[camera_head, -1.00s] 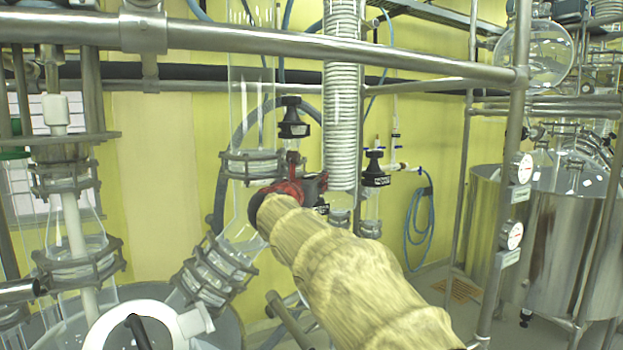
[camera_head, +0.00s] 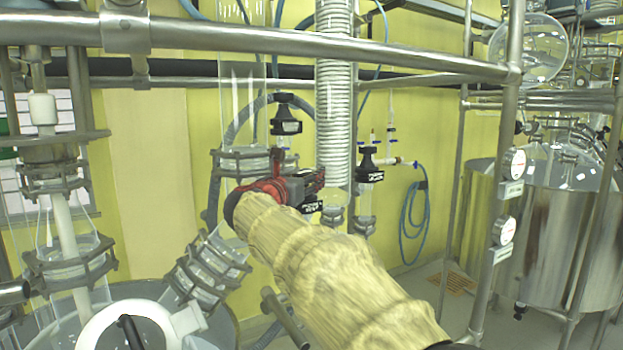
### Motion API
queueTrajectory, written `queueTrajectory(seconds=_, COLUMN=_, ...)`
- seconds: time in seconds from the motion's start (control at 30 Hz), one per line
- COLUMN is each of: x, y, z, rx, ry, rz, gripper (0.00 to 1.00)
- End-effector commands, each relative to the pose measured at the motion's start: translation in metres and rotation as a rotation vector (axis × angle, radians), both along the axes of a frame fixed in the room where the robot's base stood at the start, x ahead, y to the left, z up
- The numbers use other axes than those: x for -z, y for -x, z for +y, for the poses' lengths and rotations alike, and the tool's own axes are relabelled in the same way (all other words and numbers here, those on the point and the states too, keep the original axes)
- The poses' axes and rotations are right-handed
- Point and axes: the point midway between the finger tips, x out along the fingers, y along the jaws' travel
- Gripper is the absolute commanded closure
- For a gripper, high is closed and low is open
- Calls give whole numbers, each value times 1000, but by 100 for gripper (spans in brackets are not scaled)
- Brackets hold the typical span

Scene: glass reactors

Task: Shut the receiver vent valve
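One black valve (camera_head: 285,115) is left of the coiled condenser. The other black valve (camera_head: 368,165) is right of it. I cannot tell from the labels which is the receiver vent valve. My gripper (camera_head: 316,184), red and black, is at the end of my yellow-sleeved arm. It appears between the two valves in the picture, below the left one and in front of the condenser's lower end. Its fingertips are small and partly hidden, so I cannot tell if they are open. Nothing held is visible.
A steel rail (camera_head: 250,38) crosses above my arm, joined to an upright post (camera_head: 497,180) on the right. The coiled glass condenser (camera_head: 333,100) hangs just behind my gripper. Glass vessels with clamps (camera_head: 68,262) stand at left. Steel tanks (camera_head: 570,235) stand at right.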

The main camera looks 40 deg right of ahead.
Motion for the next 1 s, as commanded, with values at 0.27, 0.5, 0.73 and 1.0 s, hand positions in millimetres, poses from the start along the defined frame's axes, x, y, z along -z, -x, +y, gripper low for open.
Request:
queueTrajectory(seconds=0.27, x=2, y=13, z=30, rx=-7, ry=-1, rz=2, gripper=50)
queueTrajectory(seconds=0.5, x=3, y=24, z=48, rx=-2, ry=-3, rz=4, gripper=50)
queueTrajectory(seconds=0.73, x=4, y=26, z=51, rx=0, ry=-3, rz=5, gripper=50)
queueTrajectory(seconds=1.0, x=4, y=26, z=51, rx=1, ry=-3, rz=5, gripper=50)
